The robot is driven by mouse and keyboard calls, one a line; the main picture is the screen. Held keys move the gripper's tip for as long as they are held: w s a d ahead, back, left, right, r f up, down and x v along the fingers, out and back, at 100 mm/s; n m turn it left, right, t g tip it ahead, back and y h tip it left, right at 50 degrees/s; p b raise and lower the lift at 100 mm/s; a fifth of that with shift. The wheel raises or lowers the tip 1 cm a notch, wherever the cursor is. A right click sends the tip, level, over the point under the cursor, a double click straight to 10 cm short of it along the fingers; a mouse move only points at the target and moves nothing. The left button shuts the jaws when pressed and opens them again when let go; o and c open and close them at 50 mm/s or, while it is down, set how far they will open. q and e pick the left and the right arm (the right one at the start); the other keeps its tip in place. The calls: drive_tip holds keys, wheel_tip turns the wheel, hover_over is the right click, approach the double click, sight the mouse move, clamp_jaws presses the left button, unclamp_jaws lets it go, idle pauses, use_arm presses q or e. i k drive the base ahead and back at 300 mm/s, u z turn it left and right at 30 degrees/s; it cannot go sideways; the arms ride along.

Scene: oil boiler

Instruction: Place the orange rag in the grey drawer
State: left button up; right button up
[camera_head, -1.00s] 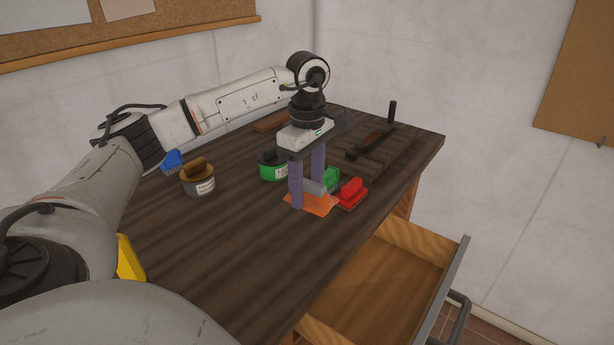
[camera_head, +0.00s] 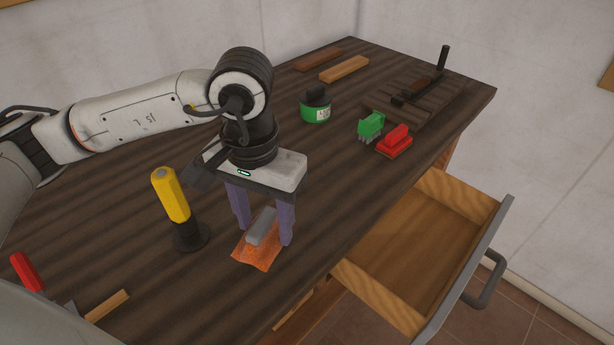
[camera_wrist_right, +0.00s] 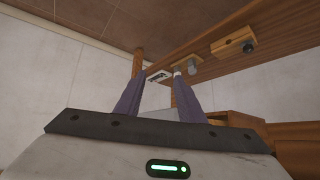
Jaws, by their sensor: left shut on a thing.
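The orange rag (camera_head: 255,251), with a grey block-like grip (camera_head: 263,226) on top, is between the purple fingers of my left gripper (camera_head: 264,234). My left gripper is shut on it near the table's front edge. I cannot tell whether the rag touches the tabletop. The grey drawer (camera_head: 470,269) is pulled out at the right, with a grey front and a bare, empty-looking wooden inside. It is to the right of my left gripper and lower. My right gripper (camera_wrist_right: 158,80) shows in the right wrist view with its fingers apart and nothing visibly held, below the table's level.
A yellow-handled tool (camera_head: 171,195) stands upright just left of my left gripper. A red brush (camera_head: 395,142), a green brush (camera_head: 371,125) and a green tin (camera_head: 316,107) stand farther back on the dark table (camera_head: 340,180). The drawer's grey handle (camera_head: 487,282) sticks out.

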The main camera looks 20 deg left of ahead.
sight(412, 247)
drive_tip(key=k, duration=1.25)
drive_tip(key=z, duration=0.75)
drive_tip(key=i, duration=1.8)
drive_tip(key=u, duration=0.7)
